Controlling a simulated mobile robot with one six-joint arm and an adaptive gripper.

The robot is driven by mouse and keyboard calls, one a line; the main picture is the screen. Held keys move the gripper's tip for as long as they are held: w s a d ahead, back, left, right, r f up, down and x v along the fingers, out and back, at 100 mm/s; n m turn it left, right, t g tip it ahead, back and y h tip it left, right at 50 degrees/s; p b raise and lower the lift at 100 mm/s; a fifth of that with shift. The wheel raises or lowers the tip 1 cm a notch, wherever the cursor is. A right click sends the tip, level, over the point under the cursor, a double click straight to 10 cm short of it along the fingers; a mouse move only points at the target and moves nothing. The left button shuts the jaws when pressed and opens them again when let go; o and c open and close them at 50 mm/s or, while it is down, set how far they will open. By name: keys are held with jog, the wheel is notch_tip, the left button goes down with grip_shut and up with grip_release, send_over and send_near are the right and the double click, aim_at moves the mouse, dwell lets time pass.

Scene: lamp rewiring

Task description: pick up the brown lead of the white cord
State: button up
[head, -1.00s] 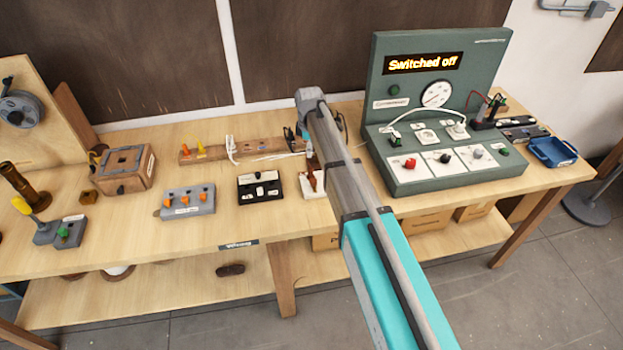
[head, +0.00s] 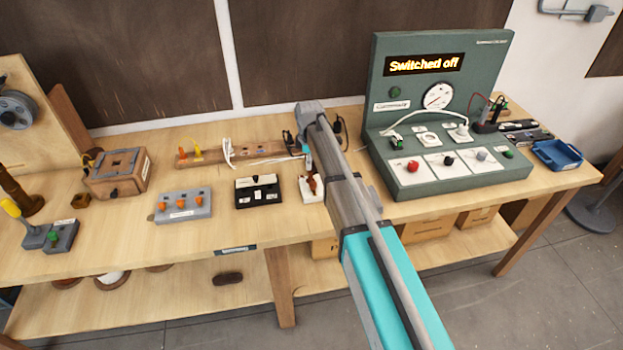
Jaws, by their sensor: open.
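The white cord (head: 229,152) stands in a loop at the wooden block on the bench. A thin white stretch of it runs right, toward my arm. Its brown lead cannot be made out; the cord's right end is small and partly behind my wrist. My gripper (head: 306,152) is under the wrist at the end of my arm, close to that end. It is small and partly covered by the arm, with its jaws open. I see nothing held in it.
A white block with a brown part (head: 312,189) sits just in front, beside my arm. A black switch block (head: 258,191) and a grey block with orange knobs (head: 183,205) stand left. The green test panel (head: 440,85), reading "Switched off", stands right. Bare bench lies in front.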

aim_at(310, 173)
jog(key=shift+d+f+b, duration=0.2)
jog(key=shift+f+b, duration=2.45)
grip_shut()
